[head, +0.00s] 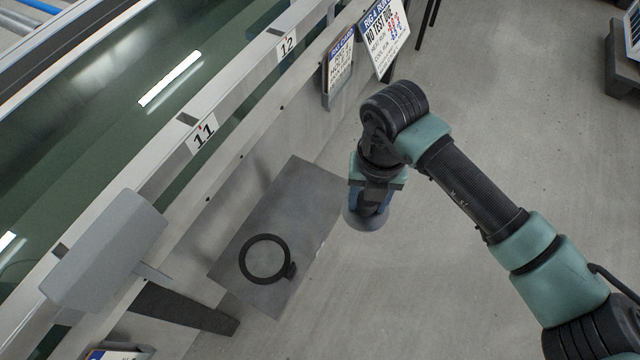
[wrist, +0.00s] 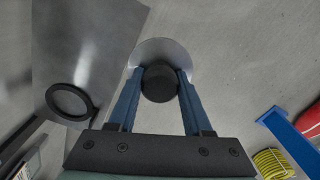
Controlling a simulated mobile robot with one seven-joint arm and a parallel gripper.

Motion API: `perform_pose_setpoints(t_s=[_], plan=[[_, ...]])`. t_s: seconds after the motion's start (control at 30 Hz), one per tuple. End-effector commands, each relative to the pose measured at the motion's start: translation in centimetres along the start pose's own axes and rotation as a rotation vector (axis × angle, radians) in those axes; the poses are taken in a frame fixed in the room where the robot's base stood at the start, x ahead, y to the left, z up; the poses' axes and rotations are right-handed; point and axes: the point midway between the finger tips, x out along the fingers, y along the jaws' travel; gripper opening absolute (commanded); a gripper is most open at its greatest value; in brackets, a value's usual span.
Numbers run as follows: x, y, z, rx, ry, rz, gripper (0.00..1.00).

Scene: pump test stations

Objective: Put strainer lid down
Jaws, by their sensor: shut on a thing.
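My gripper (wrist: 160,92) is shut on the strainer lid (wrist: 160,47), a round pale disc with a dark round knob between the blue fingers. In the head view the lid (head: 366,219) shows below my gripper (head: 371,200), just right of a grey metal shelf plate (head: 307,207). The lid is over the floor, apart from the plate. A black ring (head: 265,259) with a small tab lies on the plate; it also shows in the wrist view (wrist: 69,102). The underside of the lid is hidden.
A long tank rail with labels 11 (head: 203,134) and 12 (head: 287,45) runs beside the plate. Two sign boards (head: 384,37) hang near its far end. A grey box (head: 105,252) stands at left. In the wrist view a blue bar (wrist: 289,140) and yellow coil (wrist: 273,163) lie at right.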

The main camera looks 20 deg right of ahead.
Motion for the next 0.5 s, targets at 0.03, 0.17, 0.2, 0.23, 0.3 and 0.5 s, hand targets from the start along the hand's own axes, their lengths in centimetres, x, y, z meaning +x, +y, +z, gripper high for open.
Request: perform_pose_setpoints(t_s=[0.03, 0.17, 0.2, 0.23, 0.3, 0.5], plan=[[0.3, 1.4, 0.5, -0.006, 0.0, 0.0, 0.0], [0.2, 3.6, 1.4, -0.004, 0.0, 0.0, 0.0], [0.2, 4.0, 1.7, -0.002, -0.001, -0.001, 0.0], [0.1, 4.3, 1.8, -0.003, -0.001, -0.001, 0.0], [0.1, 4.7, 2.0, -0.002, -0.001, -0.001, 0.0], [0.1, 6.1, 2.5, -0.003, -0.001, -0.001, 0.0]])
